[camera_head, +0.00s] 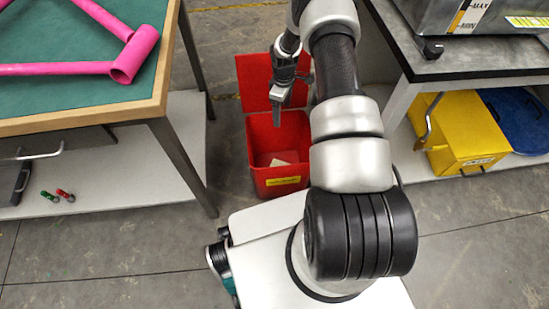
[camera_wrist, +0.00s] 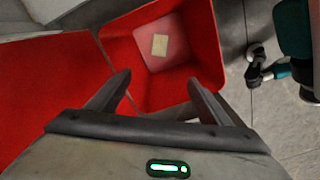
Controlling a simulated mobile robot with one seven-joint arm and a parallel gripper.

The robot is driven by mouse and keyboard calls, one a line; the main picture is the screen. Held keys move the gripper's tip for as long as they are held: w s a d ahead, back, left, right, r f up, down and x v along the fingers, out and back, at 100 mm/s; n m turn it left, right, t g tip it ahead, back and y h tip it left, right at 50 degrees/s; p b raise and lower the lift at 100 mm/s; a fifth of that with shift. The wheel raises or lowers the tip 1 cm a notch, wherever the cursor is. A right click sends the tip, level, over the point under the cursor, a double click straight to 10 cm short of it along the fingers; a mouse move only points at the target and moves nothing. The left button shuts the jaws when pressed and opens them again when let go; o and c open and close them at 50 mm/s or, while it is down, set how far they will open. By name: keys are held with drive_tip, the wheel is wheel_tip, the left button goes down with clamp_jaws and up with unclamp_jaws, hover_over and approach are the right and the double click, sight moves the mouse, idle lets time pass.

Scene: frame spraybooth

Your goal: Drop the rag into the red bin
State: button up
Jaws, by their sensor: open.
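The red bin (camera_head: 262,182) stands on the floor between the two benches, with its lid (camera_head: 254,78) open. In the wrist view the bin (camera_wrist: 196,35) is seen from above, and its inside is in plain sight. A small pale cream piece, which looks like the rag (camera_head: 279,162), lies on the bin's floor; it also shows in the wrist view (camera_wrist: 160,45). My gripper (camera_head: 276,122) is above the bin's mouth, apart from the pale piece. In the wrist view my gripper (camera_wrist: 158,82) has its fingers spread with nothing between them.
A green-topped bench (camera_head: 90,95) with a pink tube frame (camera_head: 125,60) stands at left. A dark-topped bench (camera_head: 470,62) stands at right, with a yellow box (camera_head: 465,130) and a blue round lid (camera_head: 520,115) beneath it. Red and green small items (camera_head: 60,195) lie on the left lower shelf.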

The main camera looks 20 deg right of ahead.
wheel_tip(320, 180, up, 10)
drive_tip(key=p, duration=0.2)
drive_tip(key=shift+r, duration=0.2)
